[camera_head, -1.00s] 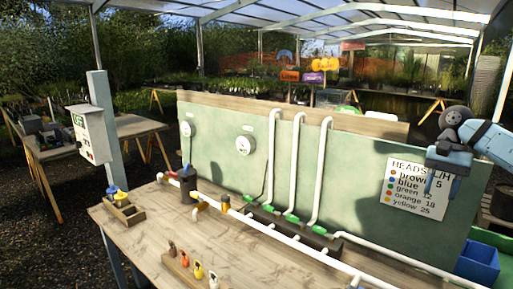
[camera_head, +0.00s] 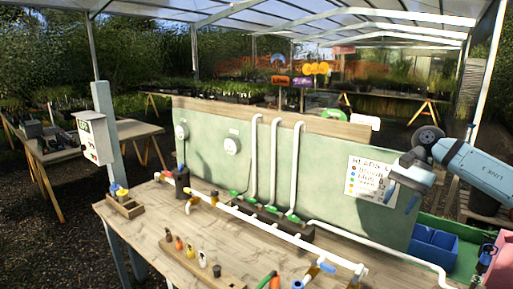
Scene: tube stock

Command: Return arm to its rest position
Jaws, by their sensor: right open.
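My right arm (camera_head: 475,168) comes in from the right edge, pale blue with a dark grey joint. My right gripper (camera_head: 402,196) hangs from it with its blue fingers apart and nothing visible between them. It appears in front of the green board (camera_head: 325,190), overlapping the right edge of the white heads sign (camera_head: 368,178), and above the bench. My left gripper is not in view.
The wooden bench (camera_head: 225,242) carries white pipes (camera_head: 270,232), a rack (camera_head: 205,268) with small coloured heads, and a small wooden box (camera_head: 125,207). A blue bin (camera_head: 432,250) stands at the right. A grey post (camera_head: 107,135) rises at the left.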

